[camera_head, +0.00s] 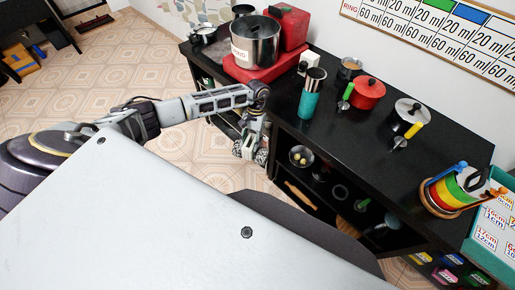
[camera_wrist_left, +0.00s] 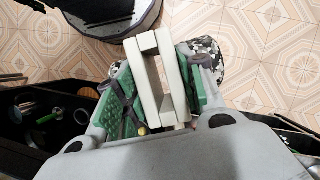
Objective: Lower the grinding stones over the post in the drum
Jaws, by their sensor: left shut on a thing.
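My left gripper (camera_head: 250,148) is shut on the pale handle frame (camera_wrist_left: 143,85) of the grinding stones. The frame sits between the green finger pads in the left wrist view. The speckled black-and-white stones (camera_wrist_left: 208,52) show beyond the fingers on both sides, partly hidden; a little of them shows below the gripper in the head view (camera_head: 262,156). The gripper hangs over the floor beside the counter's front edge, lower in the picture than the drum. The steel drum (camera_head: 252,52) stands on a red base (camera_head: 262,73) at the back left of the counter. Its post cannot be made out. My right gripper is not in view.
The black counter (camera_head: 335,140) holds a teal cup (camera_head: 308,103), a red pot (camera_head: 368,92), a lidded steel pot (camera_head: 409,115) and a rack of coloured plates (camera_head: 455,190). A red tower (camera_head: 289,27) rises behind the drum. Open shelves below hold a bowl (camera_head: 301,156) and utensils.

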